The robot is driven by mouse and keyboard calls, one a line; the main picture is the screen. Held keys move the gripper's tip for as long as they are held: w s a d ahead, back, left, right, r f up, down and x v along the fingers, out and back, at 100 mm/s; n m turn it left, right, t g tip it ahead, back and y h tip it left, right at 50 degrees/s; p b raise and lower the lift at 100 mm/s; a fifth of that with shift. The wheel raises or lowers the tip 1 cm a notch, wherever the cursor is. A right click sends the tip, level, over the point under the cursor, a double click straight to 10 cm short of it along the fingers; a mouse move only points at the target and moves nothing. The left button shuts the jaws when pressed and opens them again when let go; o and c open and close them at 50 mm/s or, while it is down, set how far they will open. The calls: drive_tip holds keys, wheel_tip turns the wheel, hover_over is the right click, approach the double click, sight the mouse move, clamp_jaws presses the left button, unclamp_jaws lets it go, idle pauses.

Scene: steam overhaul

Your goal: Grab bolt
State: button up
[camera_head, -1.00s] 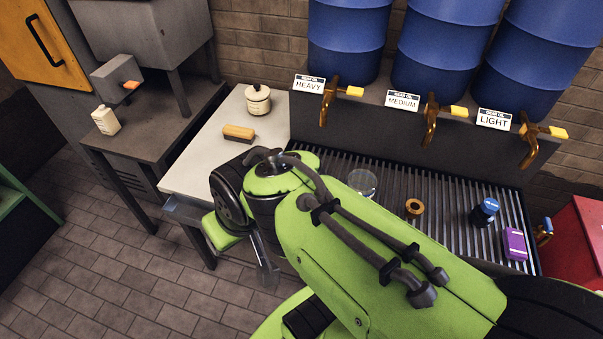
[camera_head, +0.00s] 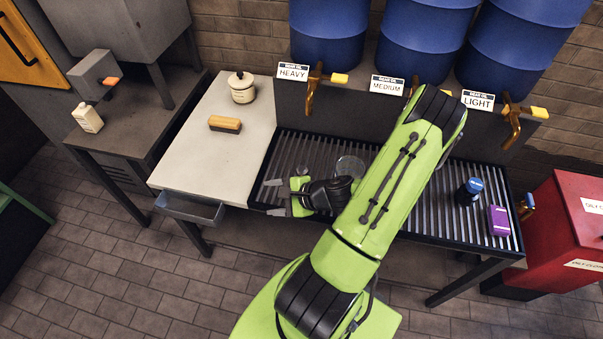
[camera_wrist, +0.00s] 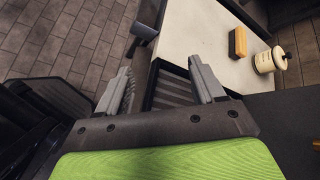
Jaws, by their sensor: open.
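I cannot make out a bolt in either view. My gripper (camera_head: 272,197) is open and empty over the left end of the slatted drain rack (camera_head: 283,148), its fingers pointing left. In the wrist view my gripper (camera_wrist: 160,75) shows both fingers apart, with dark slats between them. A small roundish thing (camera_head: 302,170) is just above the gripper in the head view, too small to identify. A clear round dish (camera_head: 349,165) is on the rack beside my arm. My arm hides the middle of the rack.
The white worktop (camera_head: 215,165) holds a brush (camera_head: 225,124) and a cream pot (camera_head: 242,88). A blue-capped jar (camera_head: 468,191) and purple box (camera_head: 498,221) stand on the rack's right. Taps (camera_head: 313,88) overhang the rack's back.

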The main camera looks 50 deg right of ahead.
drive_tip(key=s+d+f+m+t+h, duration=0.2)
drive_tip(key=s+d+m+h, duration=0.3)
drive_tip(key=m, duration=0.5)
drive_tip(key=m+g+h, duration=0.1)
drive_tip(key=m+h, duration=0.4)
drive_tip(key=m, duration=0.3)
approach(300, 171)
drive_tip(key=d+f+b, duration=0.1)
drive_tip(key=b, duration=0.1)
drive_tip(key=w+d+f+b, duration=0.1)
drive_tip(key=f+b, duration=0.1)
drive_tip(key=b, duration=0.1)
drive_tip(key=shift+w+d+f, duration=0.1)
drive_tip(key=shift+w+f, duration=0.05)
drive_tip(key=shift+f, duration=0.05)
drive_tip(key=shift+w+d+f+b, duration=0.2)
drive_tip(key=shift+b, duration=0.6)
drive_tip(key=b+x, duration=0.1)
drive_tip(key=b, duration=0.1)
drive_tip(key=shift+w+d+b, duration=0.1)
drive_tip(key=shift+w+b, duration=0.15)
drive_tip(key=shift+b, duration=0.15)
drive_tip(key=x, duration=0.7)
drive_tip(key=shift+w+d+b, duration=0.1)
drive_tip(key=shift+w+b, duration=0.2)
drive_tip(key=shift+w, duration=0.15)
drive_tip(key=shift+r, duration=0.1)
clamp_jaws()
